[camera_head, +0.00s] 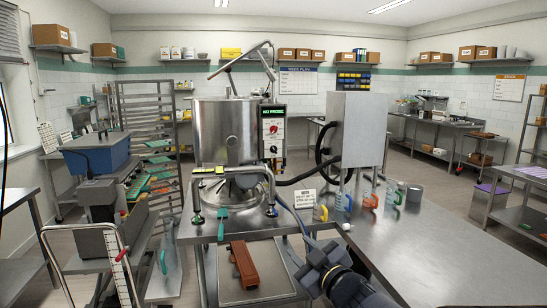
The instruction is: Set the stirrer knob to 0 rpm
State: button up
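A control box (273,132) is mounted on the right side of a steel kettle (225,135). It has a small green-lit display on top, a red knob (273,129) in the middle and a small dark knob (273,150) lower down. The labels and pointer positions are too small to read, so I cannot tell which is the stirrer knob or its setting. My gripper (322,266), dark blue-grey, is at the bottom centre right, below and apart from the control box.
Colored-handled jugs (343,200) and a small sign (304,198) stand in front of the cabinet. A brown mould (244,264) lies on a front tray. The bench's right side is clear.

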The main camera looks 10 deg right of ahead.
aim_at(274, 149)
jog(key=i+z, duration=0.1)
jog(key=i, duration=0.45)
jog(key=i+j+z, duration=0.15)
jog(key=i, duration=0.35)
jog(key=i+j+z, duration=0.1)
jog(key=i, duration=0.4)
jog(key=i+j+z, duration=0.1)
jog(key=i+j, duration=0.2)
jog(key=i, duration=0.2)
jog(key=i+j+z, duration=0.15)
jog(key=i+j, duration=0.15)
jog(key=i, duration=0.2)
